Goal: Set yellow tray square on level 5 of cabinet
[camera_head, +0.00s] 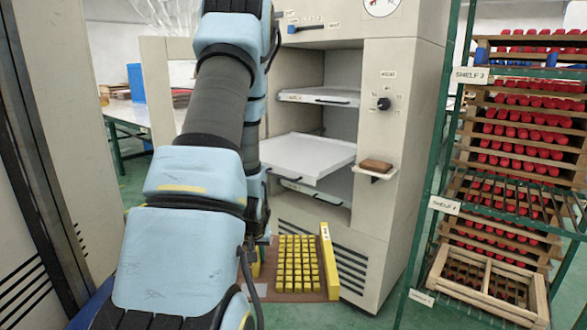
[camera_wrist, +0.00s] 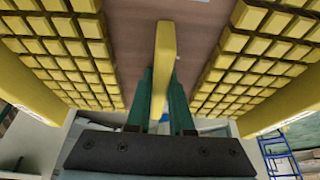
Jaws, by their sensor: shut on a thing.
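The yellow tray (camera_head: 327,258) has yellow end walls, a brown base and rows of yellow blocks. It is in front of the cabinet's (camera_head: 397,120) lower vented part. In the wrist view the tray base (camera_wrist: 205,25) shows with blocks on both sides of a yellow central bar. My gripper (camera_wrist: 163,85) is shut on that bar, its green fingers on either side. In the head view my arm hides the gripper and the tray's left part. The open cabinet holds white shelves: an upper one (camera_head: 320,96), a pulled-out one (camera_head: 305,153) and a lower one (camera_head: 312,192). Their labels are unreadable.
A small ledge with a brown block (camera_head: 376,165) juts from the cabinet front, below a black knob (camera_head: 383,104). A green rack (camera_head: 440,150) with trays of red pieces and a wooden crate (camera_head: 487,283) stands at right. Green floor shows between rack and cabinet.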

